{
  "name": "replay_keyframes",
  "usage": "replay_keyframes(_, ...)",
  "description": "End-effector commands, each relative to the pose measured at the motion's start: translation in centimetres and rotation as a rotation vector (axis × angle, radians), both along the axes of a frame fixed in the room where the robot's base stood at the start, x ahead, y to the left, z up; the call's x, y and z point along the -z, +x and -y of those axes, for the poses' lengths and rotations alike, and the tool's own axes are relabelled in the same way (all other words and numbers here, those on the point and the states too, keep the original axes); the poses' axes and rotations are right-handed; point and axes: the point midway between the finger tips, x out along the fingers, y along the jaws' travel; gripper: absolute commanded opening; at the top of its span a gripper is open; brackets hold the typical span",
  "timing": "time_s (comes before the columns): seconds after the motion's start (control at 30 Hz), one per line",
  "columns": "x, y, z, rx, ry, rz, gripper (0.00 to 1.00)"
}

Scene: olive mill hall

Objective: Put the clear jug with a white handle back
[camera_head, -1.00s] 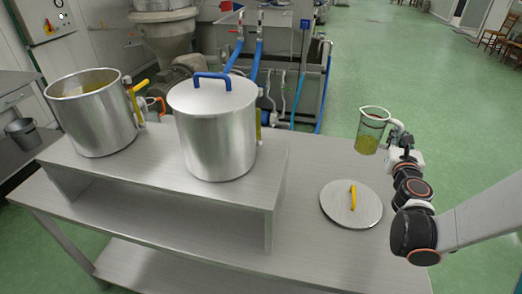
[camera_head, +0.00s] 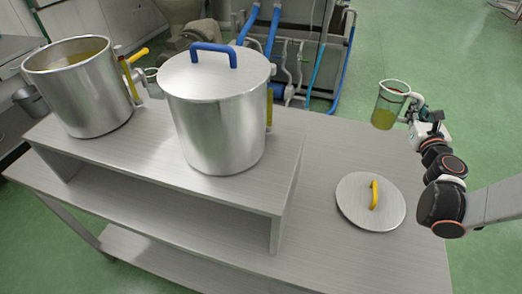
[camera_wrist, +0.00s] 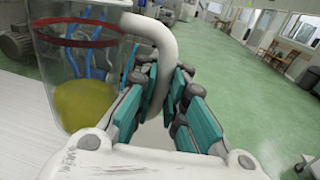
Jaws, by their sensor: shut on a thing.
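The clear jug (camera_head: 387,106) has a white handle, a red line near its rim and yellow-green liquid in its lower part. In the wrist view the jug (camera_wrist: 85,80) is at the left, upright or nearly so. My gripper (camera_head: 419,110) is at the jug's right side. In the wrist view my gripper (camera_wrist: 157,95) has its teal-padded fingers closed around the white handle (camera_wrist: 160,45). The jug is over or near the far right part of the steel table (camera_head: 318,160); I cannot tell whether its base touches the top.
A round lid (camera_head: 355,205) with a yellow handle lies on the table near my arm. A lidded steel pot (camera_head: 215,125) with a blue lid handle and an open pot (camera_head: 85,95) of yellowish liquid stand on a raised shelf (camera_head: 285,185).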

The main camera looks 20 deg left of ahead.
Motion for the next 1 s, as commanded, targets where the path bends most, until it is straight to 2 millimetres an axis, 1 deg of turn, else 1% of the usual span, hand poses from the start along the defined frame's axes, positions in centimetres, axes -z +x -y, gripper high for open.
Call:
replay_keyframes(0.03,0.6,0.2,-0.4,-0.023,0.000,0.000,0.00)
replay_keyframes(0.27,2.9,0.9,-2.9,-0.176,0.001,0.000,0.00)
replay_keyframes(0.47,5.9,0.8,-5.9,-0.378,0.001,0.001,0.00)
replay_keyframes(0.6,7.9,0.2,-7.7,-0.522,0.001,0.001,0.00)
replay_keyframes(0.7,9.3,-0.5,-8.6,-0.621,0.001,0.001,0.00)
replay_keyframes(0.9,11.4,-1.9,-9.8,-0.778,0.000,0.000,0.00)
replay_keyframes(1.0,12.0,-2.4,-10.0,-0.827,0.000,0.000,0.00)
